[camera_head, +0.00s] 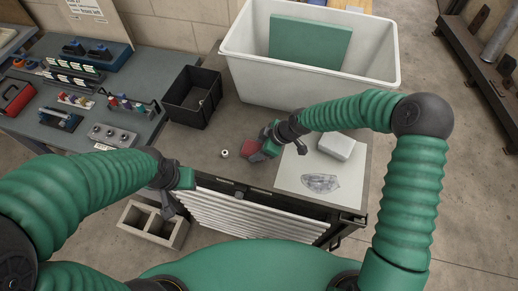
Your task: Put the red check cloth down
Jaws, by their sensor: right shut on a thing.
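The red check cloth (250,147) is a small red bundle at the middle of the grey bench top; its check pattern is too small to make out. My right gripper (256,152) is shut on it, reaching in from the right. The fingers hide part of the cloth. I cannot tell whether the cloth touches the bench or hangs just above it. My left gripper (178,192) is at the bench's front left edge, away from the cloth. Its fingertips are not clear enough to tell open from shut.
A small round part (224,154) lies just left of the cloth. A black bin (187,112) stands behind left, a large white tub (300,96) behind. A pale mat (290,180) on the right bears a white block (337,146) and a clear bag (320,183). Bare bench (205,150) lies left.

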